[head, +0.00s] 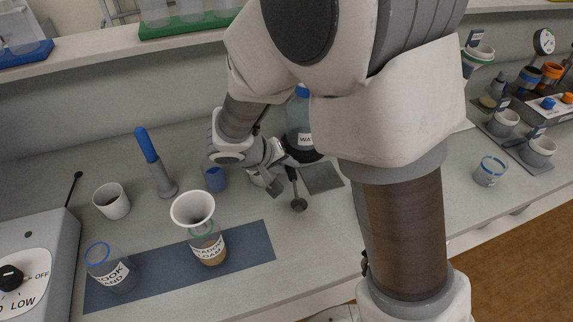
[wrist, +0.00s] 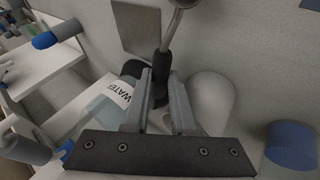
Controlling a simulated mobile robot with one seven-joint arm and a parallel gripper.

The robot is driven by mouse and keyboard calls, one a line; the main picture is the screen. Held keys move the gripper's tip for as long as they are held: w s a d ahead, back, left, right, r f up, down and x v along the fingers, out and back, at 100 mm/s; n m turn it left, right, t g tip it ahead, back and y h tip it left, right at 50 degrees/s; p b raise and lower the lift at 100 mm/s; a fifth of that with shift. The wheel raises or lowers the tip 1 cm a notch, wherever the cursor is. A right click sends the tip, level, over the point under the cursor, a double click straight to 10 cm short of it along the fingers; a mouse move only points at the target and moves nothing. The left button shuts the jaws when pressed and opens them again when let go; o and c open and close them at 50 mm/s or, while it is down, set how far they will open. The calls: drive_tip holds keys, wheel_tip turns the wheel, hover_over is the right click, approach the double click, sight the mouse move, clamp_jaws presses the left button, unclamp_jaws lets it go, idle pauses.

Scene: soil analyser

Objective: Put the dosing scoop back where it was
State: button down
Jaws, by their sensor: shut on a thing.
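The dosing scoop (head: 297,204) has a dark handle and a small round bowl. In the wrist view its dark handle (wrist: 163,62) lies between the two fingers, with the metal bowl end pointing to the top edge. My gripper (wrist: 160,82) is shut on the handle. In the head view my gripper (head: 277,184) is low over the bench, partly hidden by my own wrist. A flat grey square pad (head: 323,179) lies just right of the scoop; it also shows in the wrist view (wrist: 136,27). Whether the scoop touches the bench I cannot tell.
A water bottle (head: 300,118) stands close behind the gripper. A small blue cup (head: 214,180) is to its left. A meadow loam jar with a white funnel (head: 193,208) and a second labelled jar (head: 105,270) stand on a blue mat (head: 249,253). A glass beaker (head: 490,171) is right.

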drive_tip(key=shift+f+b, duration=0.6)
drive_tip(key=shift+b, duration=0.2)
drive_tip(key=c, duration=0.7)
unclamp_jaws()
drive_tip(key=shift+o, duration=0.2)
